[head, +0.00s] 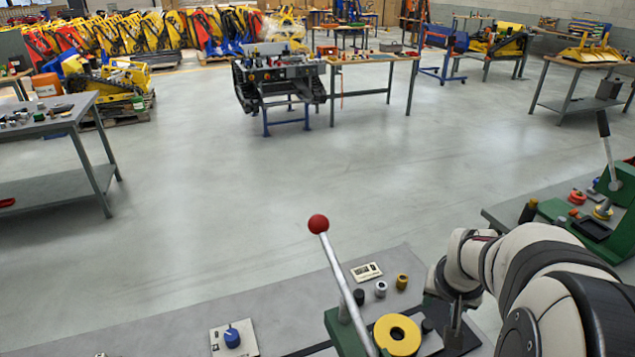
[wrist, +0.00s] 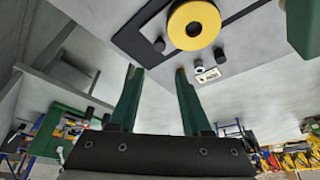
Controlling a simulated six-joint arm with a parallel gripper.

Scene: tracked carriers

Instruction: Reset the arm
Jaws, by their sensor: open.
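My gripper (wrist: 158,72) is open, its two green fingers apart with nothing between them in the wrist view. In the head view my arm comes in from the lower right and my gripper hangs over the right end of the near bench, too small and dark there to make out its fingers. To its left, a metal lever with a red ball knob (head: 318,223) leans up and left from a green base. A yellow ring (head: 397,335) lies between the lever and my gripper; it also shows in the wrist view (wrist: 194,25), beyond the fingertips.
The near grey bench (head: 180,330) holds a blue knob on a white plate (head: 233,338), a small labelled plate (head: 366,272) and small cylinders. A green lever press (head: 622,195) stands on the right bench. Open floor lies beyond, with workbenches farther back.

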